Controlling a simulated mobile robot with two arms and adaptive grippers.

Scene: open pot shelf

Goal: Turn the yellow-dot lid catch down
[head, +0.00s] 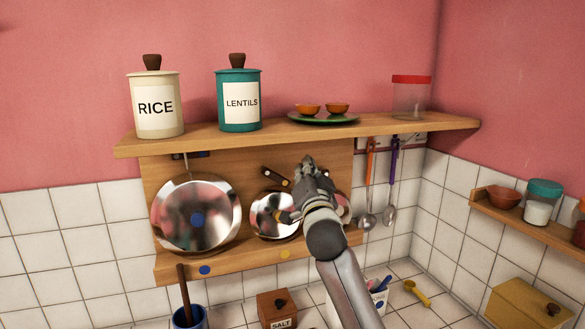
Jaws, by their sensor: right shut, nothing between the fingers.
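The yellow-dot lid catch (275,177) is a short dark bar on the wooden back panel. It slants down to the right above a shiny round lid (268,225). A yellow dot (285,254) marks the rail below that lid. My right gripper (308,161) is shut and empty, just right of the catch, and points up. It hides part of the panel and the right side of the lid. I cannot tell whether it touches the catch. My left gripper is not in view.
A larger lid (215,205) with a blue dot hangs at left. The shelf (390,130) above holds a rice canister (155,105), a lentils canister (238,100), a green plate (322,118) with bowls and a jar (410,98). Utensils (380,190) hang at right.

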